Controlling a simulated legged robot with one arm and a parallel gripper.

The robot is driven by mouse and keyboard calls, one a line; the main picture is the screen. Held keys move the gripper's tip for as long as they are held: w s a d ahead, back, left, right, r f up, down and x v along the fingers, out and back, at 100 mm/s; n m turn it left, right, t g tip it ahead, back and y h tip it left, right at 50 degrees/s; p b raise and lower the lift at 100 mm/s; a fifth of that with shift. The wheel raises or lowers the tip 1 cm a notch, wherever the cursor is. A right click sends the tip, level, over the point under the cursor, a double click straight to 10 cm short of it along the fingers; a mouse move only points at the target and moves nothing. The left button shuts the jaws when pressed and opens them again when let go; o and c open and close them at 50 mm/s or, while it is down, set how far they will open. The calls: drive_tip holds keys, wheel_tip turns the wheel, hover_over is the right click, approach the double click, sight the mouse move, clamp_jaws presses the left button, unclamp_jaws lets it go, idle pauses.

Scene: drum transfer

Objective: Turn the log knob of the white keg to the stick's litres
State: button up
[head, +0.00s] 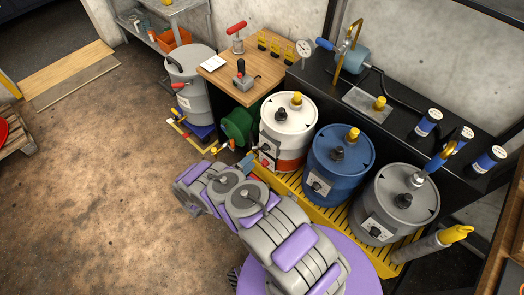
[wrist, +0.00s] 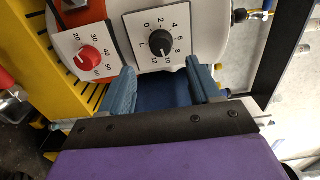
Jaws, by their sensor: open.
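The white keg (head: 288,112) stands at the left of the drum row, with an orange band low on it. In the wrist view its log knob (wrist: 160,43) is black, on a white square dial marked L and 0 to 12. The knob's exact pointing is too small to read surely. A red knob (wrist: 88,54) on a 20 to 60 dial sits left of it. My gripper (wrist: 162,76) is open and empty, its two blue fingers just short of the log dial, apart from the knob. I cannot identify the stick or its litres.
A blue drum (head: 338,165) and a grey drum (head: 402,208) stand right of the keg on a yellow grating (head: 318,205). A green cylinder (head: 237,127) lies to its left. A black bench (head: 392,120) runs behind.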

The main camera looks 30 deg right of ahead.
sight(263, 150)
drive_tip(key=x, duration=0.8)
drive_tip(key=shift+w+d, duration=0.2)
drive_tip(key=shift+d, duration=0.1)
drive_tip(key=shift+c, duration=0.2)
drive_tip(key=c, duration=1)
